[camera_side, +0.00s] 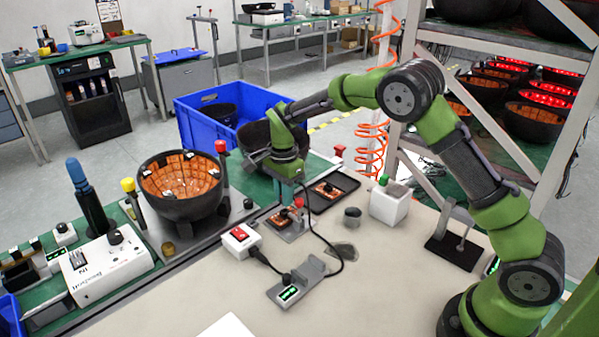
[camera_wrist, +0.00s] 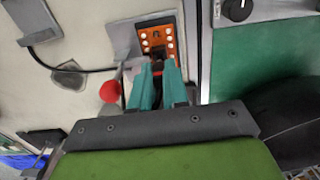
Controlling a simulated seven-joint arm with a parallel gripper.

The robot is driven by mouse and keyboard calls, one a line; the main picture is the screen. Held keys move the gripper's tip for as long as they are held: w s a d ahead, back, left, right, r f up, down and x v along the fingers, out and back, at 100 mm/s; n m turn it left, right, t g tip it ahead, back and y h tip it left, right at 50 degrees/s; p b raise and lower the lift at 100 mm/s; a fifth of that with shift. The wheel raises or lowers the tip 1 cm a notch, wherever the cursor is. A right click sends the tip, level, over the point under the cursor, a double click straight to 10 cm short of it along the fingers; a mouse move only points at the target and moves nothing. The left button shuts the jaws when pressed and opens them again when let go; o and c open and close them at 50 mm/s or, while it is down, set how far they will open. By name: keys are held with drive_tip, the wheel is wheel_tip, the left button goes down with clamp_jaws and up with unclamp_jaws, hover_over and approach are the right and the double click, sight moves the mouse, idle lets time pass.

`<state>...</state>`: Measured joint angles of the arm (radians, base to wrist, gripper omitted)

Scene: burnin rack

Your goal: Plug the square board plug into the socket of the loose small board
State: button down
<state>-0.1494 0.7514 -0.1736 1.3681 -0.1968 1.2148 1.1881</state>
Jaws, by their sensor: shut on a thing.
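My gripper (camera_wrist: 158,72) is shut on a small dark plug (camera_wrist: 157,66), mostly hidden between the teal fingers. A black cable (camera_side: 338,262) runs from it to a grey device on the bench. In the wrist view the fingertips are at the near edge of an orange small board (camera_wrist: 158,40) with white round pads. This board, also in the side view (camera_side: 281,217), lies on a grey plate beside a red-knobbed post (camera_wrist: 110,91). I cannot tell whether the plug touches its socket. Another orange board (camera_side: 326,190) lies in a black tray, right of my gripper (camera_side: 289,186).
The grey device (camera_side: 289,292) and a white box with a red switch (camera_side: 240,240) stand in front. A dark bowl in a holder (camera_side: 183,205) is left; a blue crate (camera_side: 212,105) is behind. A white green-topped container (camera_side: 389,203) is right. The front bench is mostly clear.

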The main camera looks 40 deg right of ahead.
drive_tip(key=shift+f, duration=1.05)
drive_tip(key=c, duration=1.1)
unclamp_jaws()
drive_tip(key=shift+o, duration=0.2)
wheel_tip(320, 180, up, 17)
